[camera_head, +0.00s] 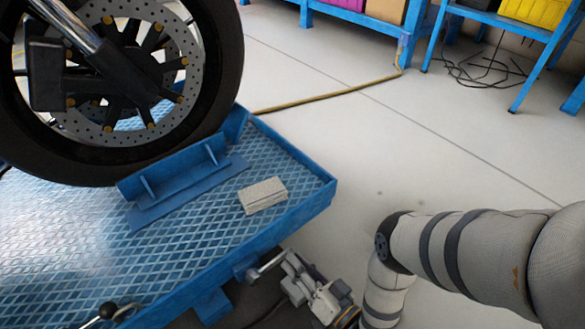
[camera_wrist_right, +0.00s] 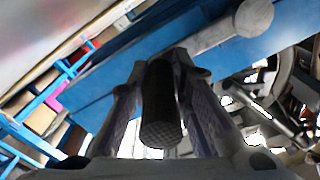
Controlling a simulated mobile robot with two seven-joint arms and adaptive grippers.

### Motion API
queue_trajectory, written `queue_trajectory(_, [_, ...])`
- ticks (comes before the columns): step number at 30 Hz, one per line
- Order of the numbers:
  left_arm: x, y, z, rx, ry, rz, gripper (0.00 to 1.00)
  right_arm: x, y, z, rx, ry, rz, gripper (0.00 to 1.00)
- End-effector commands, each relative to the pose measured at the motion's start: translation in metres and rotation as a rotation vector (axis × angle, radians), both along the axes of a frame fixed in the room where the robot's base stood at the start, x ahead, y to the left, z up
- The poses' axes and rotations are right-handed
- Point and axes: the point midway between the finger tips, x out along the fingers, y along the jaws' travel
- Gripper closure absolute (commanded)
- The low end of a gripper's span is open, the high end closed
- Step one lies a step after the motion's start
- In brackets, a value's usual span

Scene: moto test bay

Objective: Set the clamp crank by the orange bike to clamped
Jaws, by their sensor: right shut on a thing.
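The clamp crank shows in the head view as a short metal arm (camera_head: 266,264) at the blue lift platform's front right edge. In the right wrist view its dark knurled handle (camera_wrist_right: 161,118) lies between the two fingers. My right gripper (camera_head: 288,269) is shut on this handle, just below the platform edge. The handle is mostly hidden by the gripper in the head view. A bike's front wheel (camera_head: 222,75) with a brake disc stands on the platform; the rest of the bike is out of frame. My left gripper is not in view.
The blue platform (camera_head: 180,255) carries a wheel chock (camera_head: 178,170) and a pale block (camera_head: 263,194). A black-knobbed lever (camera_head: 106,311) is at the lower left. A hose (camera_head: 330,96) and dark cables (camera_head: 482,72) lie behind. The floor right of the platform is clear.

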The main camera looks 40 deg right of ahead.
Motion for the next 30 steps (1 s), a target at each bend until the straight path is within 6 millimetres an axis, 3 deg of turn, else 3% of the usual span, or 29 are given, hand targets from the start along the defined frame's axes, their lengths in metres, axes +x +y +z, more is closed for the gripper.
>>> queue_trajectory(15, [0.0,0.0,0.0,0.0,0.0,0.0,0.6,-0.006,-0.003,-0.004,0.012,0.01,-0.007,1.0])
queue_trajectory(16, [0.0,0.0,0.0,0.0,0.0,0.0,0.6,-0.006,-0.003,-0.004,0.012,0.01,-0.007,0.74])
queue_trajectory(18, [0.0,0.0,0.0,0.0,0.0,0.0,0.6,-0.006,-0.003,-0.004,0.012,0.009,-0.006,0.6])
queue_trajectory(26, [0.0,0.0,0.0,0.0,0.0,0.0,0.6,-0.004,-0.001,-0.002,0.014,0.003,-0.003,0.6])
queue_trajectory(30, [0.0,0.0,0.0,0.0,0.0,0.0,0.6,-0.019,-0.002,-0.003,0.015,0.007,-0.002,0.6])
